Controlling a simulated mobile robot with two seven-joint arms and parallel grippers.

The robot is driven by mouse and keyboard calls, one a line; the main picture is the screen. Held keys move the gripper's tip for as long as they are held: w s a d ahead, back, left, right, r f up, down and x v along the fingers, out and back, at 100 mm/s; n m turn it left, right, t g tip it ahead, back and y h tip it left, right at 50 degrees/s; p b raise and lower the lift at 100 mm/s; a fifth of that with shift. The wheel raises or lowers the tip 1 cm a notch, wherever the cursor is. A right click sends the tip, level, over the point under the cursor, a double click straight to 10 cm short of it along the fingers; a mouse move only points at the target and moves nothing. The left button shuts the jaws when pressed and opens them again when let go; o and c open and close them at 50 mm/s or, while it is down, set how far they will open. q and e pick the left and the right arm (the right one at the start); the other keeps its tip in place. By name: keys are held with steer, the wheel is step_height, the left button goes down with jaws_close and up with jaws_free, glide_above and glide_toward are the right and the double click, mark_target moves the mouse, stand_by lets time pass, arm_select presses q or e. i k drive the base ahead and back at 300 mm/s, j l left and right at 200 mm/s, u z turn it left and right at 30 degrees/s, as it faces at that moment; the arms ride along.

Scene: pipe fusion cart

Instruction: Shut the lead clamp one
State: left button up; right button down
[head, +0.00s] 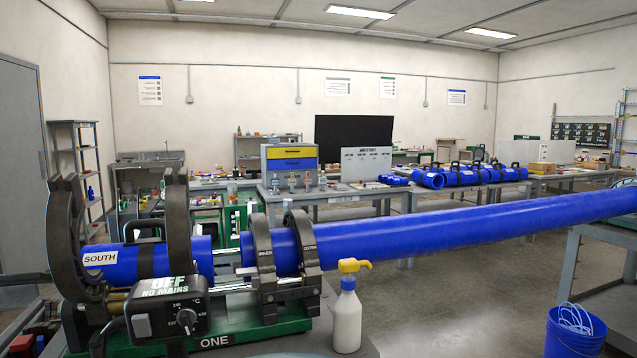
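The fusion machine's green base (255,330) carries the label ONE at the front left. Two dark clamps on its left side, an outer one (66,245) and an inner one (178,230), stand with tall curved upper jaws raised, looking open. A short blue pipe (120,262) tagged SOUTH lies between them. To the right, a clamp marked INNER (263,255) and one marked OUTER (305,245) curve over the long blue pipe (450,228) and look shut. Which clamp is the lead one, I cannot tell. A gap separates the pipe ends. Neither gripper is in view.
A control box (168,310) reading OFF NO MAINS sits before the left clamps. A white bottle with a yellow pump (347,318) stands right of the base. The long pipe reaches across the right side. A blue bucket (573,333) stands at lower right.

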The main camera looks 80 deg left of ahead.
mark_target(181, 263)
steer(key=u, duration=1.8)
